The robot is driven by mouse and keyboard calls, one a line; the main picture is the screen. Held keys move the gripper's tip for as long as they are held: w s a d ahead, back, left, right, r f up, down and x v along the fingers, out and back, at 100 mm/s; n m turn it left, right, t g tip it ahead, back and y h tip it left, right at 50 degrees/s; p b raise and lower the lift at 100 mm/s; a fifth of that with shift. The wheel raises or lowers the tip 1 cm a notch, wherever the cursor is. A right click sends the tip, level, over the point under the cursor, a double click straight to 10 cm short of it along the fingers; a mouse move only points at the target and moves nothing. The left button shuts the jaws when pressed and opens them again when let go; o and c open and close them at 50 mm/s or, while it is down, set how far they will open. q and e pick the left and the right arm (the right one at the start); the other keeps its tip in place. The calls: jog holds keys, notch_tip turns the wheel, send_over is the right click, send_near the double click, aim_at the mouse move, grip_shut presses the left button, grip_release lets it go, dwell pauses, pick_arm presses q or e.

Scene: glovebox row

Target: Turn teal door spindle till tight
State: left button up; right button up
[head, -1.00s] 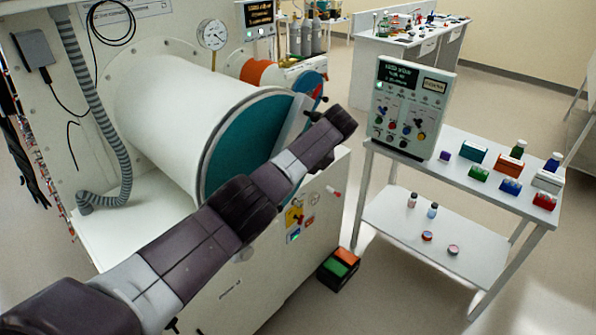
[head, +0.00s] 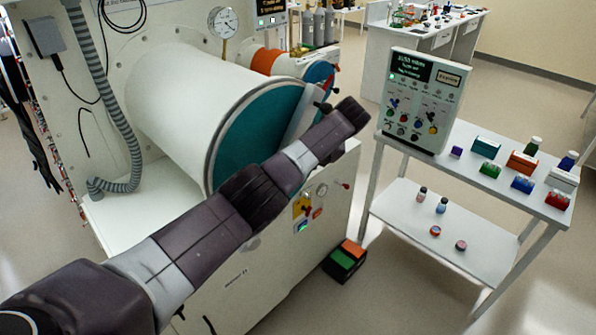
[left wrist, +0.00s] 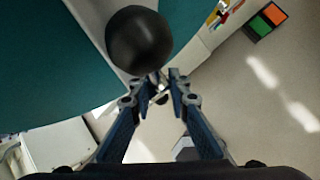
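The teal door (head: 240,150) closes the round end of the large white cylinder (head: 178,95). A pale bar (head: 302,112) crosses the door, with a dark knob (head: 324,106) by its upper end. My left arm reaches across in front of the door; its gripper is hidden behind the wrist in the head view. In the left wrist view a black ball knob (left wrist: 139,40) lies just beyond the blue fingers of my left gripper (left wrist: 158,88). The fingertips are close together with a small metal piece between them; whether they grip it is unclear. My right gripper is out of view.
A white cart (head: 475,175) with a control panel (head: 418,100) and several small boxes stands at the right. A red-and-green pedal box (head: 345,262) sits on the floor near the cabinet. A smaller port with an orange ring (head: 264,62) is behind.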

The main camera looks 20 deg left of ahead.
pick_arm(q)
jog(key=shift+r, duration=0.1)
jog(key=shift+r, duration=0.15)
jog(key=v, duration=1.1)
jog(key=shift+d+r, duration=0.2)
jog(key=shift+d, duration=0.05)
